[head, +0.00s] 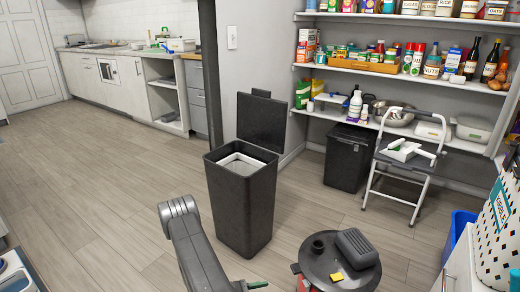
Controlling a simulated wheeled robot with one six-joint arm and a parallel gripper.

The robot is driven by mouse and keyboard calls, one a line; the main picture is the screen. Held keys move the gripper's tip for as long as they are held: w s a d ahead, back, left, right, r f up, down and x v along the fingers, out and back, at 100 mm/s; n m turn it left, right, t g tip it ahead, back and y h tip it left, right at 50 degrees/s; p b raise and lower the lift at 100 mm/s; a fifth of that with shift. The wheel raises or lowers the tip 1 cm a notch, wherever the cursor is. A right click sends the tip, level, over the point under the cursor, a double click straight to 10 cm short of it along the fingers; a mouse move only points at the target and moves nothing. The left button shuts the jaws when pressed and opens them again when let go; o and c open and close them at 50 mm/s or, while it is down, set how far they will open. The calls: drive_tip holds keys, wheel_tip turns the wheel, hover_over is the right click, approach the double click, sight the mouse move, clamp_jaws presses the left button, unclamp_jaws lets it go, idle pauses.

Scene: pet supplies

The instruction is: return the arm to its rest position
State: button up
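Part of my grey arm (194,244) rises from the bottom edge in the head view. Its rounded joint is at the top, left of the tall black bin. The lower part of the arm runs out of the picture. My gripper is not clearly shown, so I cannot see its fingers or whether it holds anything. A small dark piece with a green tip (257,285) shows at the bottom edge beside the arm; I cannot tell what it belongs to.
An open black bin (242,205) stands just beyond my arm. A round dark top (338,278) with a black box (357,247) and yellow piece is right. A step stool (403,168) stands before stocked shelves (400,70). Wooden floor (90,180) is clear at left.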

drive_tip(key=b+x, duration=0.2)
drive_tip(key=x, duration=1.1)
drive_tip(key=shift+d, duration=0.25)
drive_tip(key=shift+a+r, duration=0.1)
drive_tip(key=p, duration=0.2)
approach(308, 285)
drive_tip(key=x, duration=0.2)
drive_tip(key=b+x, duration=0.1)
drive_tip(key=x, duration=0.1)
drive_tip(key=f+b+x, duration=0.1)
drive_tip(key=x, duration=0.1)
drive_tip(key=shift+w+a, duration=0.15)
drive_tip(key=shift+w, duration=0.2)
drive_tip(key=s+a+r+g, duration=0.1)
drive_tip(key=s+a, duration=0.1)
drive_tip(key=a, duration=0.4)
drive_tip(key=s+a+r+m+h, duration=0.1)
drive_tip(key=s+a, duration=0.2)
drive_tip(key=a, duration=0.4)
drive_tip(key=shift+s+a+r+m+g+h, duration=0.2)
drive_tip(key=shift+s+m+g+h, duration=0.1)
drive_tip(key=shift+g, duration=0.1)
idle(0.9)
